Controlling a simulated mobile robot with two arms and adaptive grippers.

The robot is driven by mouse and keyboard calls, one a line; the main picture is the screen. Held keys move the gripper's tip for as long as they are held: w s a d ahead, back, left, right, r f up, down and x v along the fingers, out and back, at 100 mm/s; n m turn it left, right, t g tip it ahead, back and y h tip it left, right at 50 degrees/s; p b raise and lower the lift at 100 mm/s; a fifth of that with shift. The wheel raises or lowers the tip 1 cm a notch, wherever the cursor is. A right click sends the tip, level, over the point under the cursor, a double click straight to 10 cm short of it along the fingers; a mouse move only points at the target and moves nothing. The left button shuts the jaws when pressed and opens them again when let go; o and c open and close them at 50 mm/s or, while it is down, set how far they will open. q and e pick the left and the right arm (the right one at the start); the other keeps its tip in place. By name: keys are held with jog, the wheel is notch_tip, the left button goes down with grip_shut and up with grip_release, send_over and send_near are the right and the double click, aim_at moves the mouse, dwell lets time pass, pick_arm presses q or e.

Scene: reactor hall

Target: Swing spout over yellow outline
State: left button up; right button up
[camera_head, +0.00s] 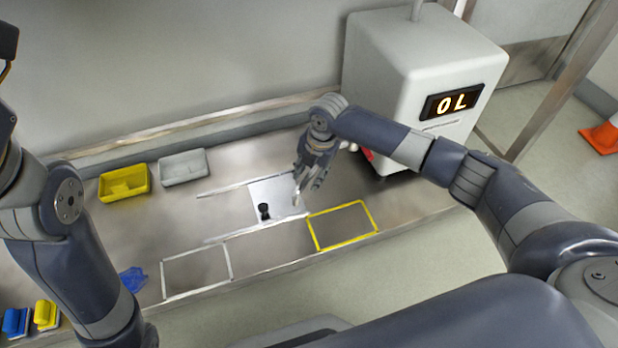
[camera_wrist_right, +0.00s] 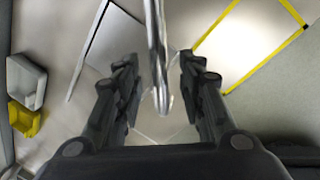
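The spout, a shiny metal tube (camera_wrist_right: 157,55), comes down from the top of the right wrist view and ends between the fingers of my right gripper (camera_wrist_right: 160,88). Those fingers are apart, with gaps on both sides of the tube. In the head view my right gripper (camera_head: 312,180) is low above the bench, over the right side of a pale square plate, and mostly hides the spout. The yellow outline (camera_head: 348,241) is on the bench to the right of and nearer than the gripper. It also shows at the upper right of the wrist view (camera_wrist_right: 265,63). My left gripper is out of view.
A white machine (camera_head: 400,60) reading "0L" stands at the back right. A small black object (camera_head: 264,211) stands on the pale plate (camera_head: 268,190). A white outline (camera_head: 197,290), blue item (camera_head: 132,280), yellow tray (camera_head: 125,195) and grey tray (camera_head: 184,178) are to the left.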

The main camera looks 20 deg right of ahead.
jog(key=shift+f, duration=0.2)
grip_shut()
